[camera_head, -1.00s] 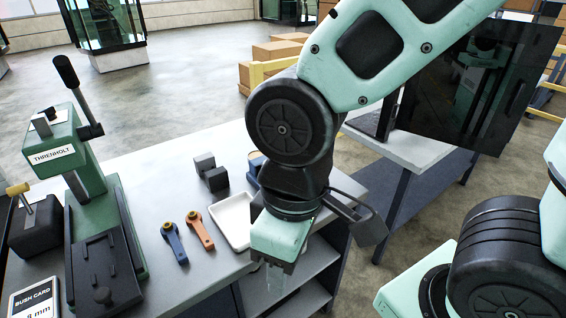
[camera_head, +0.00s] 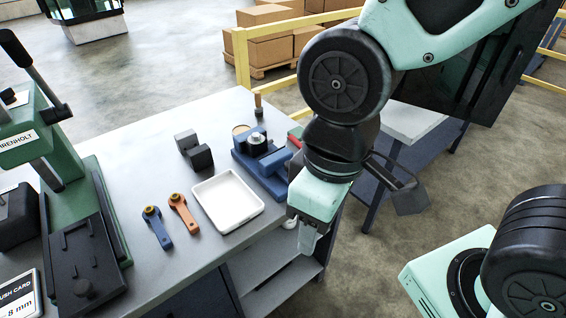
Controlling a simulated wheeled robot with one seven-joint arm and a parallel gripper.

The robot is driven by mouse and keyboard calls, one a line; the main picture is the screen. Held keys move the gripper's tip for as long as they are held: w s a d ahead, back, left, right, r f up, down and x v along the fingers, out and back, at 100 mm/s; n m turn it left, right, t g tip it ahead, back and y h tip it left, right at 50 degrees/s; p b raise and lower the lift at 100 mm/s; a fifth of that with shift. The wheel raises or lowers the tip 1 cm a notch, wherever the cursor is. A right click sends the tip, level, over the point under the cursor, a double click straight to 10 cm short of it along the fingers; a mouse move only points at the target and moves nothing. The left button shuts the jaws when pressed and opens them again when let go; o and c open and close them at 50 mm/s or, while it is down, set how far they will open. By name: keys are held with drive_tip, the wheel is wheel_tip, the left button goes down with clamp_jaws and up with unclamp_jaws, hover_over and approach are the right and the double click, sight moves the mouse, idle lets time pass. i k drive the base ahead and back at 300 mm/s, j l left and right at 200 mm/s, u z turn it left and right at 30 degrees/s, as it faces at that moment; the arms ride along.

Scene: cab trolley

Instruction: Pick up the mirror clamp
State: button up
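No part is labelled as the mirror clamp, and I cannot tell for sure which one it is. Two small lever-like parts with round ring ends lie side by side on the grey bench, a blue one (camera_head: 157,228) and an orange one (camera_head: 184,213). A dark notched block (camera_head: 194,151) sits behind them. A blue fixture (camera_head: 262,156) with a round metal top stands at the back right of the bench. My gripper (camera_head: 308,242) points down by the bench's right edge, apart from all these parts. Its fingers overlap in this view, so their opening is unclear.
A white tray (camera_head: 227,201) lies on the bench (camera_head: 130,180) between the orange part and my gripper. A green press (camera_head: 72,215) and a card stand (camera_head: 20,298) are at the left. Shelves (camera_head: 270,275) are below the bench. A yellow rail (camera_head: 241,62) and boxes stand behind.

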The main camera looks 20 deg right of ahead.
sight(254, 150)
drive_tip(key=i+l+u, duration=0.3)
drive_tip(key=l, duration=0.35)
drive_tip(key=i+l+u, duration=0.25)
drive_tip(key=u, duration=1.1)
drive_tip(key=k+l, duration=0.05)
